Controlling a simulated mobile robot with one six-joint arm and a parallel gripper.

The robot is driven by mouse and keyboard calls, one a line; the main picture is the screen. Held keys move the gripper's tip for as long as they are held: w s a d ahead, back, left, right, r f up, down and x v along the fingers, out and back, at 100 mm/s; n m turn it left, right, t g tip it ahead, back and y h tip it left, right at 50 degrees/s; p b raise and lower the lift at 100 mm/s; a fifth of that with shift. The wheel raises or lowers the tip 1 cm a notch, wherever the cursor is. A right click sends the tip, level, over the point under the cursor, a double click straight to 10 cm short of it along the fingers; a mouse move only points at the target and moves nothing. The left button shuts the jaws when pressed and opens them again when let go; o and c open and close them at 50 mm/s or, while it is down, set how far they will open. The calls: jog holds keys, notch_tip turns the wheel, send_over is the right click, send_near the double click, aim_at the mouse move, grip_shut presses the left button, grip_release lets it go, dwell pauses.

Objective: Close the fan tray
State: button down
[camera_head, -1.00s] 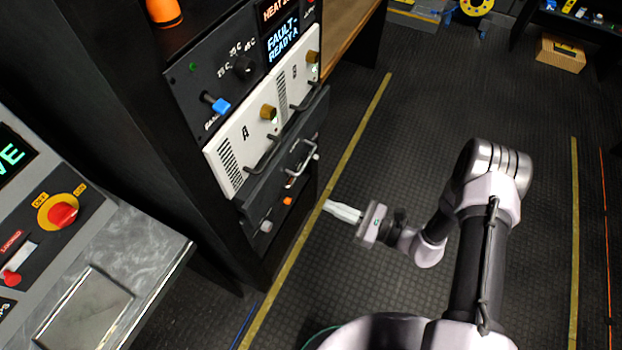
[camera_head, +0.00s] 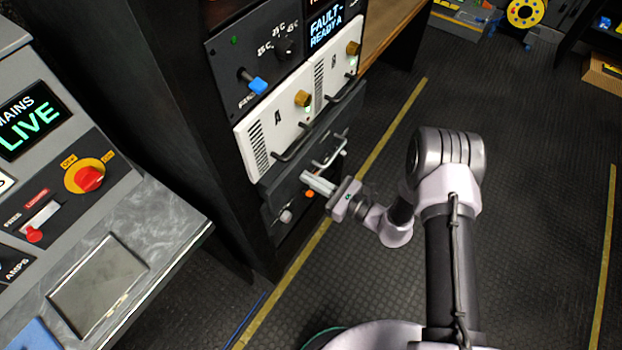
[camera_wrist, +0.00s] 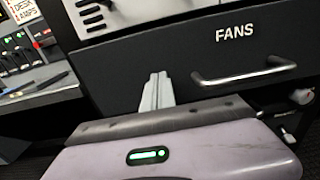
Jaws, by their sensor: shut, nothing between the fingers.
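The fan tray (camera_head: 300,175) is the dark drawer low in the rack, under the white A and B modules. In the wrist view its dark front (camera_wrist: 150,65) carries the label FANS and a grey bar handle (camera_wrist: 243,76). My gripper (camera_head: 308,178) is shut and empty, its fingertips at the tray's front, left of the handle. In the wrist view the closed fingers (camera_wrist: 156,88) point at the front; whether they touch it I cannot tell. How far the tray stands out is hard to judge.
Above are white modules (camera_head: 262,140) with bar handles and brass knobs, and a panel with a blue-tipped lever (camera_head: 257,85). A grey console (camera_head: 165,240) with a red knob (camera_head: 90,178) stands at left.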

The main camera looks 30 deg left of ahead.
aim_at(298, 173)
jog(key=a+b, duration=0.1)
jog(key=a, duration=0.3)
jog(key=shift+w+f, duration=0.1)
jog(key=shift+w, duration=0.05)
jog(key=shift+a, duration=0.3)
jog(key=shift+w+r, duration=0.1)
jog(key=shift+r, duration=0.2)
